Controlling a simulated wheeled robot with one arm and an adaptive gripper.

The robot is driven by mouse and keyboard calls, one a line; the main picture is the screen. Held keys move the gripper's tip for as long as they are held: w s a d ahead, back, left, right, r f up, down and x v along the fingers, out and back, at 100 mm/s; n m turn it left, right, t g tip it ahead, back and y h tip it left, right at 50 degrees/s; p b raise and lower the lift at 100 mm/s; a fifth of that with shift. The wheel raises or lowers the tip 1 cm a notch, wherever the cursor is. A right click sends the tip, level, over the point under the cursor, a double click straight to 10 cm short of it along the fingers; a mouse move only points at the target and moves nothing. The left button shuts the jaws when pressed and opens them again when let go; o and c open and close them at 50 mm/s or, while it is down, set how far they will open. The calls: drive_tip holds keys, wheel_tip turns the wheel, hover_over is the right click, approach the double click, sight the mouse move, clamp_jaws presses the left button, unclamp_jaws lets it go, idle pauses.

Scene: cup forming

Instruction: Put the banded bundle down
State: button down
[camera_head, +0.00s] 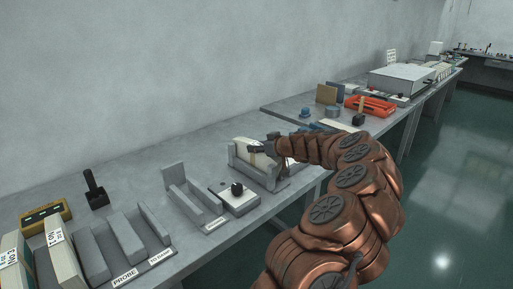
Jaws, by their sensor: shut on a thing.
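The banded bundle (242,144) is a pale block at the middle of the bench. It is at a grey open holder (244,170) with upright walls, which hides its lower part. I cannot tell whether it rests on the holder's floor. My gripper (258,147) is shut on the bundle, reaching in from the right. My copper arm hides the right side of the holder.
Further left are grey slotted fixtures (122,240) with labels, a black-handled tool (96,190) and labelled pale stacks (62,262). An orange tool (370,106) lies on the bench beyond.

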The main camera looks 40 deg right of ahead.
drive_tip(key=shift+f+b, duration=0.1)
drive_tip(key=shift+b, duration=0.25)
drive_tip(key=c, duration=0.7)
unclamp_jaws()
